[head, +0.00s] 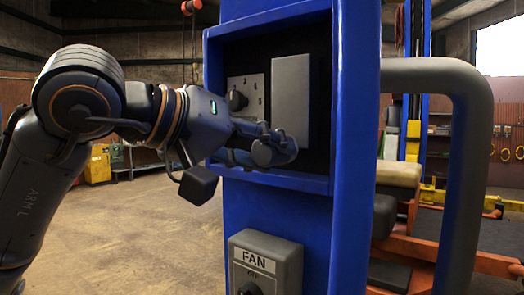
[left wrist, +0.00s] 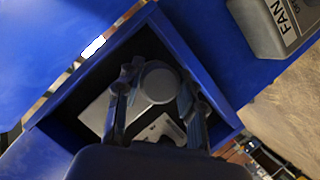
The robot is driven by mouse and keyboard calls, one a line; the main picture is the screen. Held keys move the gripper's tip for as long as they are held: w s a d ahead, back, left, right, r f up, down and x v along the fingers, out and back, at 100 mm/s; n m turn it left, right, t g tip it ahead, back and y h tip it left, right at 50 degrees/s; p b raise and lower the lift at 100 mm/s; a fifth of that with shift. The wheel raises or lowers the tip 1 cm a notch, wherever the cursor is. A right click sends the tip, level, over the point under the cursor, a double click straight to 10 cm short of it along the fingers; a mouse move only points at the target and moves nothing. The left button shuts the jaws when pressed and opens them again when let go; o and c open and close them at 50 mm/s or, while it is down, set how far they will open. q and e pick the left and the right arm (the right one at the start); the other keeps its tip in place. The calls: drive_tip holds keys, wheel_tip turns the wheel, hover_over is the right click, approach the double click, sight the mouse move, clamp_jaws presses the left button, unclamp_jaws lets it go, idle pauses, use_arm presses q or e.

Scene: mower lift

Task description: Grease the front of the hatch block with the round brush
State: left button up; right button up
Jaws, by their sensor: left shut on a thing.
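The hatch block (head: 291,100) is a plain grey upright slab inside the open hatch of a blue post; its face also shows in the left wrist view (left wrist: 95,115). My left gripper (head: 272,148) is at the hatch opening, in front of and below the lower part of the block. In the left wrist view its two fingers are shut on a grey round-ended thing, which I take for the round brush (left wrist: 160,82). Its bristles cannot be made out, and I cannot tell whether it touches the block. My right gripper is not in view.
A plate with a dark knob (head: 238,100) sits left of the block in the hatch. The blue hatch rim (head: 275,181) surrounds the opening closely. A grey FAN switch box (head: 264,264) is below. A thick grey bent bar (head: 470,150) stands at right.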

use_arm(q)
drive_tip(key=shift+w+d, duration=0.3)
drive_tip(key=shift+w, duration=0.1)
drive_tip(key=shift+r, duration=0.1)
